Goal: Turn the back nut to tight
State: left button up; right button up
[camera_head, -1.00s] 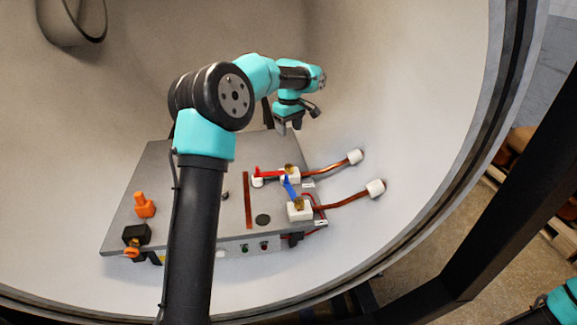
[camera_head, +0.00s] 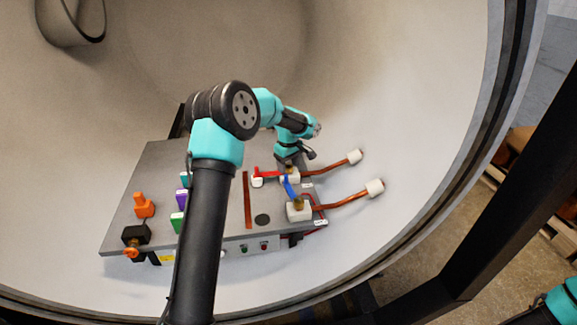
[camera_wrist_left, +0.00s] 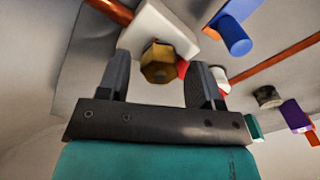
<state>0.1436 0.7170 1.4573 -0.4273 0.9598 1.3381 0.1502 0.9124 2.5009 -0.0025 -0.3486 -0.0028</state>
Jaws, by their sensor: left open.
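The back nut (camera_wrist_left: 158,62) is a brass hexagon on a white block (camera_wrist_left: 150,30) in the left wrist view. The block also shows in the head view (camera_head: 294,178), at the end of the back copper rod, with its nut largely hidden by my left gripper. My left gripper (camera_wrist_left: 160,64) is open, its two dark fingers on either side of the nut in the wrist picture. Gaps show beside the nut; I cannot tell how far the fingertips reach along it. In the head view the gripper (camera_head: 288,160) is directly over the back block.
A front white block (camera_head: 299,213) with a brass nut sits nearer. A red lever (camera_head: 268,173) and blue piece (camera_head: 290,188) lie close to the gripper. Copper rods (camera_head: 332,165) run right to the chamber wall. Orange fittings (camera_head: 144,205) stand on the plate's left.

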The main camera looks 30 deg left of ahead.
pick_arm(q)
jog(key=shift+f, duration=0.35)
jog(key=shift+c, duration=0.3)
jog(key=c, duration=0.9)
